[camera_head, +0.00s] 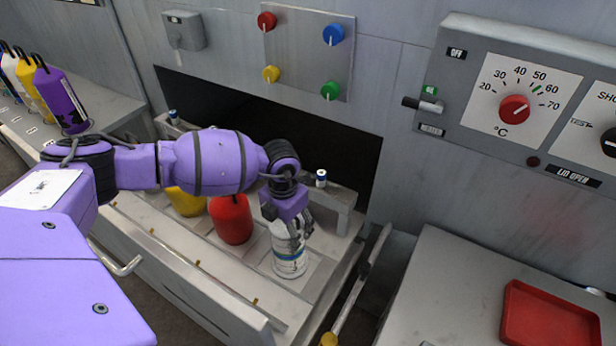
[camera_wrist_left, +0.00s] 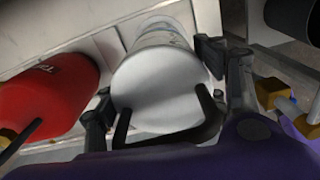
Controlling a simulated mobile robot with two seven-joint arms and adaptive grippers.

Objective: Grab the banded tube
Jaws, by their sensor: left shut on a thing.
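The banded tube (camera_head: 290,262) is a white cylinder with blue bands near its lower part. It stands at the right end of the open drawer (camera_head: 185,262). My left gripper (camera_head: 292,230) reaches down from above and is shut on its upper part, hiding some of it. In the left wrist view, the tube's white top with a dark looped handle (camera_wrist_left: 160,85) sits between the two fingers. I cannot tell whether its base is lifted off the drawer floor. My right gripper is not in view.
A red cylinder (camera_head: 231,220) stands close left of the tube, with a yellow one (camera_head: 185,202) beyond it. A low rail with a small blue-and-white piece (camera_head: 321,178) lies behind. A control panel (camera_head: 530,100) and red tray (camera_head: 548,318) are right. More cylinders (camera_head: 60,98) stand far left.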

